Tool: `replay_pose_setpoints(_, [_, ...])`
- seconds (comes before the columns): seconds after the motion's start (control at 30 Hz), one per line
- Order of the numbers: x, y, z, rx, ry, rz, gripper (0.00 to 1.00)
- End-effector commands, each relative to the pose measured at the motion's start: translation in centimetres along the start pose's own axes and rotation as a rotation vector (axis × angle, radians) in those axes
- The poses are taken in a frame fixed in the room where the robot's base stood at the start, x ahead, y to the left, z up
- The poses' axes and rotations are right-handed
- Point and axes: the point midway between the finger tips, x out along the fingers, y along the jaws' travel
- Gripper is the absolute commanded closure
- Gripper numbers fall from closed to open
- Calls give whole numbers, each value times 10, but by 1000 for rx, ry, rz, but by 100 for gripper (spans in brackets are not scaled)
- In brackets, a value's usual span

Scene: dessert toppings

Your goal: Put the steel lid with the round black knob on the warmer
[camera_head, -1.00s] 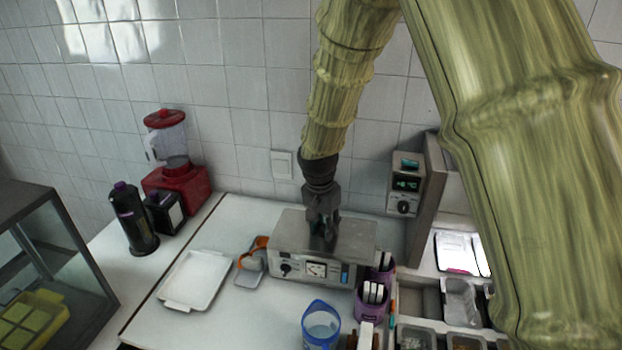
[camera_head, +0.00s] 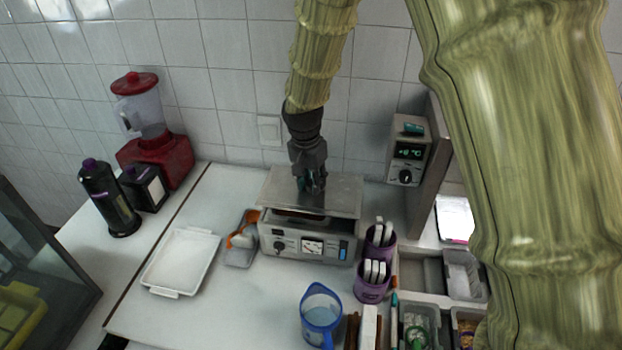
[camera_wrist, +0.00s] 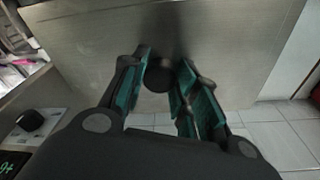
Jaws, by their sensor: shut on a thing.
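The steel lid (camera_head: 335,193) is a flat rectangular plate over the warmer (camera_head: 310,246), a metal box with a knob, dial and switch on its front. A gap with a dark and brown inside shows below the lid's front edge, so the lid's front is raised off the warmer. Whether its back edge touches is hidden. My gripper (camera_head: 311,186) is above the lid, pointing down. In the wrist view my gripper (camera_wrist: 165,84) has its teal-padded fingers on both sides of the round black knob (camera_wrist: 158,77), shut on it. The lid (camera_wrist: 230,40) fills much of that view.
Purple cups (camera_head: 371,288) with white items stand right of the warmer, and a blue jug (camera_head: 320,316) in front. A grey tray with an orange-handled thing (camera_head: 241,241) and a white tray (camera_head: 181,262) lie left. A control box (camera_head: 408,150) is on the right.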

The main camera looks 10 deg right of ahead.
Motion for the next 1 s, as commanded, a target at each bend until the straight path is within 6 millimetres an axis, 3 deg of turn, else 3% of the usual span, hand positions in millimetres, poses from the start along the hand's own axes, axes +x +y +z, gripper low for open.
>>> replay_pose_setpoints(0.6, [45, 0, 7, 0, 0, -1, 100])
replay_pose_setpoints(1.0, [54, 0, 8, -1, 1, -1, 100])
